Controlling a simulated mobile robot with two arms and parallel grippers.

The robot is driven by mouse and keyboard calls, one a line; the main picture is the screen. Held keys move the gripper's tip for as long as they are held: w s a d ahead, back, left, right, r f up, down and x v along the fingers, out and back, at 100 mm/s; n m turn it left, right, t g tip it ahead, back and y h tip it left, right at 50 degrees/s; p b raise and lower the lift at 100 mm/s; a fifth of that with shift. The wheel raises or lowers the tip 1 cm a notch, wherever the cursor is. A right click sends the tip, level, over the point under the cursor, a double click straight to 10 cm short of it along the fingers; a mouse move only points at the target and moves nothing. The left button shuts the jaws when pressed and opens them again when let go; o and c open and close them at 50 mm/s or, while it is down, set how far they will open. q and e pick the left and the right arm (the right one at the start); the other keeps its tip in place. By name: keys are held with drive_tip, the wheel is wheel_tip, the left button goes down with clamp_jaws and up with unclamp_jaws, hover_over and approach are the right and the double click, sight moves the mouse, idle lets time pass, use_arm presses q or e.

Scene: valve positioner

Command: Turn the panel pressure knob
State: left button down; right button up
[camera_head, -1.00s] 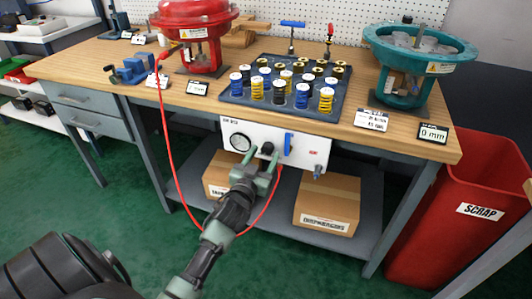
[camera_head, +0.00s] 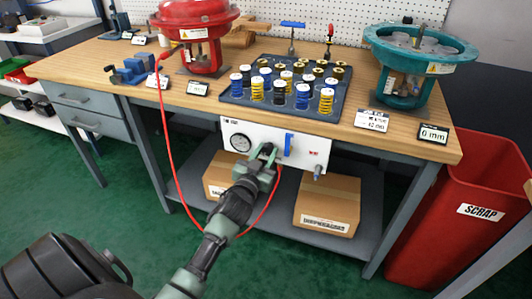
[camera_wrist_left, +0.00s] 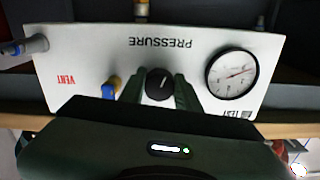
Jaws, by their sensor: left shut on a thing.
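The white pressure panel (camera_head: 308,147) hangs under the bench's front edge. Its black pressure knob (camera_wrist_left: 160,84) sits mid-panel in the left wrist view, with a light mark on its face. My left gripper (camera_head: 266,157) is at the panel, its fingers on both sides of the knob and shut on it. In the head view the gripper largely hides the knob. A round gauge (camera_head: 240,142) is left of the knob; it also shows in the left wrist view (camera_wrist_left: 232,74), its needle off the end of the scale. My right gripper is not in view.
A blue lever (camera_head: 289,144) sits close right of the gripper. A red hose (camera_head: 169,150) loops down past my left arm. Cardboard boxes (camera_head: 328,201) stand on the shelf below. A red scrap bin (camera_head: 450,225) stands at right.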

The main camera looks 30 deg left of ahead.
use_arm(q)
drive_tip(key=shift+m+p, duration=0.3)
drive_tip(key=shift+m, duration=1.4)
drive_tip(key=m+p, duration=0.1)
drive_tip(key=m, duration=0.1)
drive_tip(key=shift+a+m, duration=0.1)
drive_tip(key=shift+m, duration=0.2)
drive_tip(key=m, duration=0.2)
drive_tip(key=shift+m, duration=0.4)
drive_tip(key=m, duration=0.3)
drive_tip(key=shift+r+m, duration=0.1)
drive_tip(key=shift+m, duration=0.3)
drive_tip(key=m, duration=0.7)
drive_tip(key=shift+r, duration=0.1)
drive_tip(key=m, duration=0.3)
drive_tip(key=shift+p, duration=0.35)
drive_tip(key=shift+m, duration=1.3)
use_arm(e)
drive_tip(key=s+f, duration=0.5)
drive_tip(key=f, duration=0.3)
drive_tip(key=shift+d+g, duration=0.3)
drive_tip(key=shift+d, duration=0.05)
